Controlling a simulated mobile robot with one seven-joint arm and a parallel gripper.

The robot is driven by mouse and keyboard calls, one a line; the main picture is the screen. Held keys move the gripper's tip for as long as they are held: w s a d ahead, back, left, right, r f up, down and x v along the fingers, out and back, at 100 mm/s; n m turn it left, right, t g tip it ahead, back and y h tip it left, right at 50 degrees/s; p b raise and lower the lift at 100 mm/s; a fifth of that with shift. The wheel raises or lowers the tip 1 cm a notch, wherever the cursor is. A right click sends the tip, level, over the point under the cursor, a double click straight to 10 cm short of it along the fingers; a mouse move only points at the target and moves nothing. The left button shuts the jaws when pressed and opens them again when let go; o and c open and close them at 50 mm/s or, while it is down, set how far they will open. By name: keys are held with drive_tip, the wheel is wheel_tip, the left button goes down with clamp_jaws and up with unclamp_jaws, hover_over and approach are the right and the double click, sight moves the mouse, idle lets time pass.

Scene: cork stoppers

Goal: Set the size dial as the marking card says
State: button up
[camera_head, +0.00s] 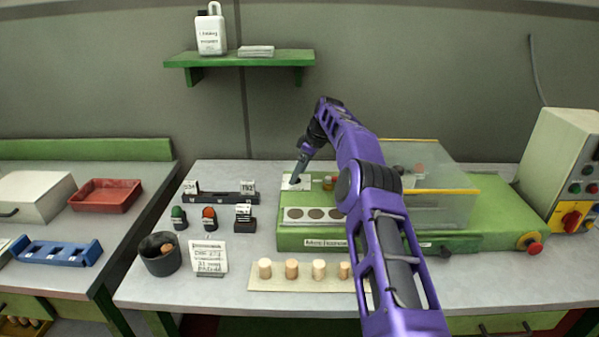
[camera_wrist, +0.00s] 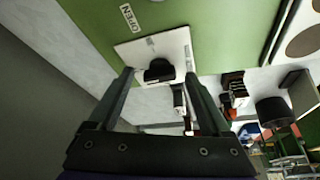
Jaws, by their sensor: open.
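The size dial shows in the wrist view as a dark knob (camera_wrist: 158,70) on a white plate (camera_wrist: 135,50) fixed to the green machine. My gripper (camera_wrist: 160,78) is open, with one fingertip on either side of the knob; I cannot tell whether they touch it. In the head view my gripper (camera_head: 296,180) points down at the white plate (camera_head: 288,187) at the machine's back left, and hides the knob. The marking card (camera_head: 209,257) stands upright at the table's front left; its handwritten lines are too small to read surely.
The green machine (camera_head: 300,240) has a clear guard (camera_head: 440,208) on its right and a red button (camera_head: 534,248). Several corks (camera_head: 291,268) stand on a strip in front. Stamps (camera_head: 209,219), a black rack (camera_head: 220,197) and a dark cup (camera_head: 160,262) stand to the left.

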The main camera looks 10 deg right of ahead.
drive_tip(key=v, duration=1.2)
